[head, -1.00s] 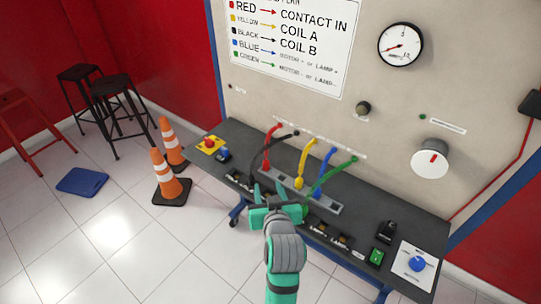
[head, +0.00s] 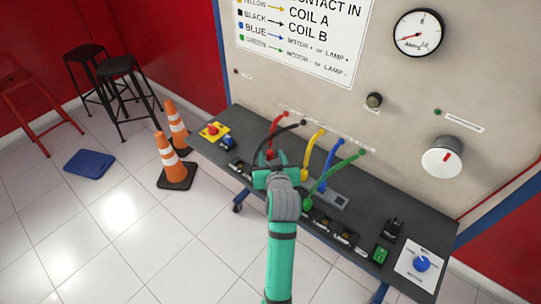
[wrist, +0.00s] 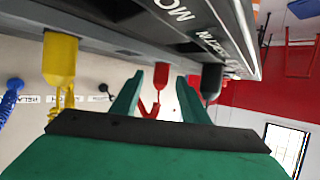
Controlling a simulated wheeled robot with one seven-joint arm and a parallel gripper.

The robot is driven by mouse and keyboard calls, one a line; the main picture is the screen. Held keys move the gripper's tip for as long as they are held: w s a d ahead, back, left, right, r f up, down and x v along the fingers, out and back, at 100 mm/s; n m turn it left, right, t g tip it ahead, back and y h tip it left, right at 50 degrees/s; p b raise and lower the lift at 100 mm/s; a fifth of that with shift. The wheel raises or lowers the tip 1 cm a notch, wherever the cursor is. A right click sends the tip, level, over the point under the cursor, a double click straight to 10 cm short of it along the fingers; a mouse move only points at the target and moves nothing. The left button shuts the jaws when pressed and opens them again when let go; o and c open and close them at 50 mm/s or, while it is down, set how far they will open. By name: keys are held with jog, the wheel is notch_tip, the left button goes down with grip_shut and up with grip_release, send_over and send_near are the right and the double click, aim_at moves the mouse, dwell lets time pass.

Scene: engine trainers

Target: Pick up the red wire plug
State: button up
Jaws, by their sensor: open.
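The red wire plug (wrist: 161,76) shows in the wrist view between and beyond my gripper's two green fingers. It hangs from the grey socket strip, which appears upside down there. My gripper (wrist: 157,88) is open, with a finger on each side of the plug in the picture; contact cannot be told. In the head view my gripper (head: 277,174) is over the left part of the strip, and the red wire (head: 275,133) runs from the panel down behind it. The plug's lower end is hidden there.
The black plug (wrist: 211,80) is close beside the right finger in the wrist view, and the yellow plug (wrist: 60,62) is left of the fingers. Blue (head: 333,158) and green (head: 336,171) wires rise to the right. Orange cones (head: 172,160) stand on the floor left of the bench (head: 385,200).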

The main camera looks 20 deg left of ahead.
jog(key=shift+x, duration=1.35)
jog(key=shift+s, duration=0.1)
jog(key=shift+c, duration=0.6)
grip_shut()
jog(key=shift+r, duration=0.1)
